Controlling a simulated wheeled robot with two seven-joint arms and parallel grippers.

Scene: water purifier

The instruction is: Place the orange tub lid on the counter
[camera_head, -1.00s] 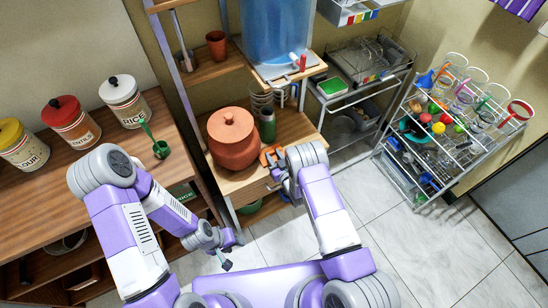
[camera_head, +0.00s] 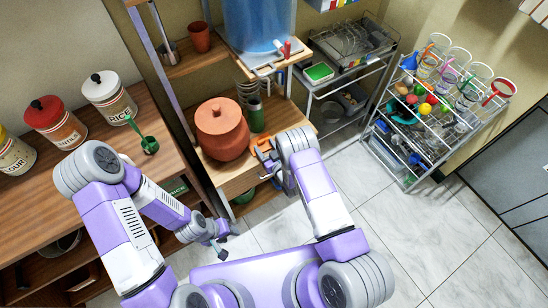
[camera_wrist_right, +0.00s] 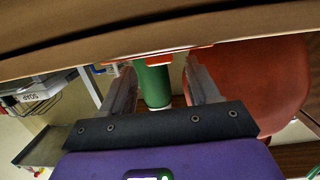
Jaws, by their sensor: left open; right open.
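A flat orange piece (camera_head: 262,145), which looks like the orange tub lid, is at the front edge of the wooden counter (camera_head: 232,182), right of the terracotta pot (camera_head: 221,132). In the right wrist view it shows as a thin orange strip (camera_wrist_right: 165,54) at the fingertips. My right gripper (camera_head: 267,160) is open at this piece; contact cannot be told. The wrist view shows its jaws (camera_wrist_right: 152,88) apart, with a green tumbler (camera_wrist_right: 154,84) seen between them, farther off. My left gripper (camera_head: 222,247) is open and empty, low over the floor, away from the counter.
A blue water tank (camera_head: 258,30) stands above the counter. A wire cart (camera_head: 405,185) with glasses is at the right. The tiled floor (camera_head: 420,230) is clear.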

